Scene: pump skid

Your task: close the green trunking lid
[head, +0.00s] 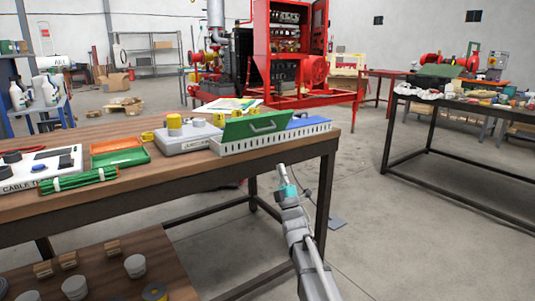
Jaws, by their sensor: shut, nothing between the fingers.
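The green trunking lid (257,127) stands tilted up along the far side of the white slotted trunking (280,142), near the right end of the wooden bench. A grey bow handle shows on its face. My gripper (282,169) is shut and empty. It shows in front of the bench's near right edge, below the trunking in the picture and apart from the lid. The fingers are small in this view.
A blue lid (309,123) lies low at the trunking's right end. A grey box with a yellow button (187,136) stands just left. Green and orange trays (120,158) and a white panel (40,170) are farther left on the bench (190,172).

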